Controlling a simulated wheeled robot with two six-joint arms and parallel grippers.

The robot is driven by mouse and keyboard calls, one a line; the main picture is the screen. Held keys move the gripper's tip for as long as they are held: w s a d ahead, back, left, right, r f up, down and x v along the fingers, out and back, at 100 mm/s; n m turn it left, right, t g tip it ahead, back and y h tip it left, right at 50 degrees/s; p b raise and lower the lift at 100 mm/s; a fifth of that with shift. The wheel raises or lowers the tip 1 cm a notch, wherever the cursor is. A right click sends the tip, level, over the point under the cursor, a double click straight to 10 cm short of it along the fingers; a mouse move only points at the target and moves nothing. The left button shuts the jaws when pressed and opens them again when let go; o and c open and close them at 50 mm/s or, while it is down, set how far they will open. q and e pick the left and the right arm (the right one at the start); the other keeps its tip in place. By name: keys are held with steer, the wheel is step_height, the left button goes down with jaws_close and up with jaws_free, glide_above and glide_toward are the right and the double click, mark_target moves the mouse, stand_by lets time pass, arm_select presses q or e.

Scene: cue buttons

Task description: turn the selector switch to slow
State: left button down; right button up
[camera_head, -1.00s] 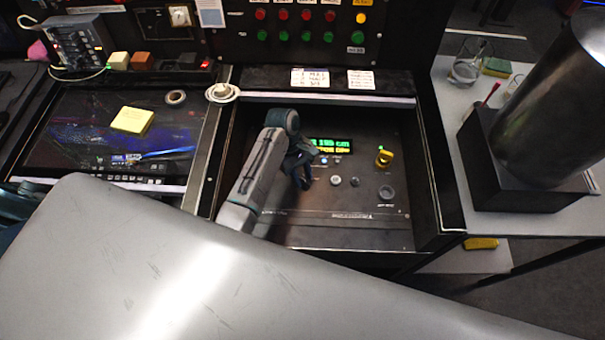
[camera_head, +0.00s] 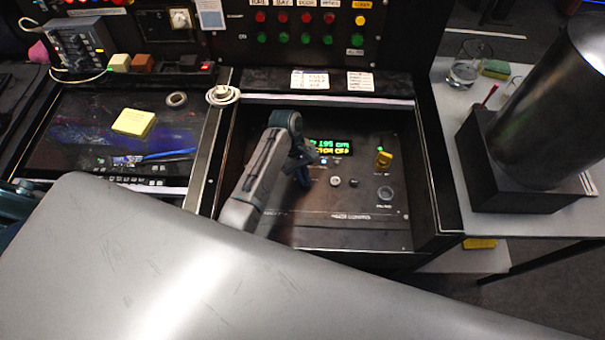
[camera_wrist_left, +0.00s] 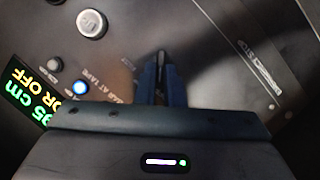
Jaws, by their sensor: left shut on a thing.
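My left gripper (camera_head: 303,180) reaches down to the left part of the sunken black panel in the head view. Its two blue-grey fingers (camera_wrist_left: 162,82) point at the panel in the wrist view. They are shut on a small dark upright piece (camera_wrist_left: 161,58), which looks like the handle of the selector switch. The fingers and arm hide most of the switch. I cannot read its position marks or tell which way it points. My right gripper is not in view.
Raised drawer-like edges (camera_head: 440,180) surround the panel.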

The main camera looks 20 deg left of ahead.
arm_select(q)
steer(key=shift+w+r+m+p, duration=0.1)
steer(key=shift+r+m+p, duration=0.2)
steer(key=shift+m+p, duration=0.45)
steer(key=shift+w+d+m+g+y+p, duration=0.15)
steer(key=shift+m+g+y+p, duration=0.35)
steer(key=shift+m+p, duration=0.6)
steer(key=shift+w+d+f+m+g+y+p, duration=0.1)
steer(key=shift+d+m+g+y+p, duration=0.3)
steer(key=shift+m, duration=0.6)
steer(key=shift+a+f+m+y+p, duration=0.1)
steer(key=shift+a+m+y+p, duration=0.1)
steer(key=shift+m+p, duration=0.55)
steer(key=shift+m, duration=0.3)
steer(key=c, duration=1.5)
jaws_free()
steer(key=shift+f, duration=0.1)
steer(key=shift+c, duration=0.2)
steer(key=b+v, duration=0.2)
steer(key=v, duration=0.9)
